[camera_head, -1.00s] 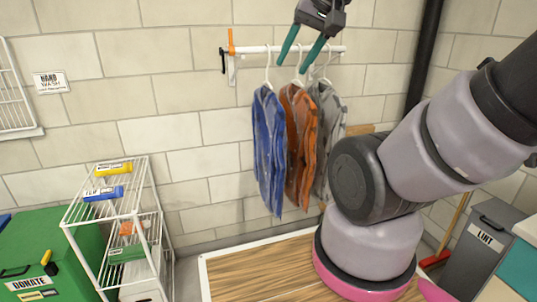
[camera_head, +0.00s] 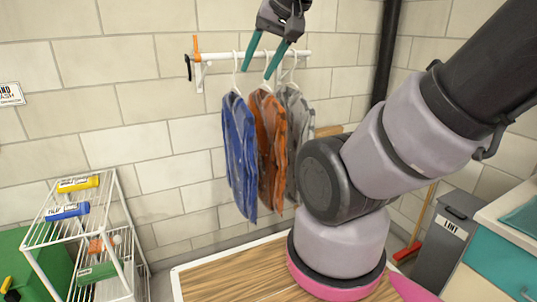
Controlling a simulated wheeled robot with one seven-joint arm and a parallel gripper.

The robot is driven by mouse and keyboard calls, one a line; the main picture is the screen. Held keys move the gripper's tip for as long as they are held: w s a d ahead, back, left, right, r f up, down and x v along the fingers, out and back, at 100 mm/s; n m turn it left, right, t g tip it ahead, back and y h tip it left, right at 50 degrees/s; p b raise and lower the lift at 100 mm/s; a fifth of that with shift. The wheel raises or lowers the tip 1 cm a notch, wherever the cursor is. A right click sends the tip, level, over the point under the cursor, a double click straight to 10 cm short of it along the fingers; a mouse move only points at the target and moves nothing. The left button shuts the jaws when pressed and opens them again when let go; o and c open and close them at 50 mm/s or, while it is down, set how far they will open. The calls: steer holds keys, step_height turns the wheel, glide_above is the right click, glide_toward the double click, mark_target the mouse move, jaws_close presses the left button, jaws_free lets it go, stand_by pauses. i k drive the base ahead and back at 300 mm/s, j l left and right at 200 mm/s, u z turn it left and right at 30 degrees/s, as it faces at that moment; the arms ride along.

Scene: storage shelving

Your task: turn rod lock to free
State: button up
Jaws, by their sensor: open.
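A white rod (camera_head: 225,57) sticks out along the tiled wall on a white bracket. At its left end are an upright orange piece (camera_head: 196,44) and a small black piece (camera_head: 187,68). I cannot tell which of them is the rod lock. Blue (camera_head: 239,150), orange (camera_head: 267,145) and grey (camera_head: 297,135) shirts hang from the rod on white hangers. My gripper (camera_head: 258,71) is open, its teal fingers pointing down in front of the rod above the shirts. It is right of the orange piece and apart from it. Whether the fingers touch a hanger is unclear.
A grey lint bin (camera_head: 445,238) and counter stand at right. A wood-topped surface (camera_head: 225,272) lies below the shirts.

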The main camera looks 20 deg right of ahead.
mark_target(197, 58)
steer(key=i+l, duration=0.1)
steer(key=i, duration=1)
steer(key=k, duration=0.15)
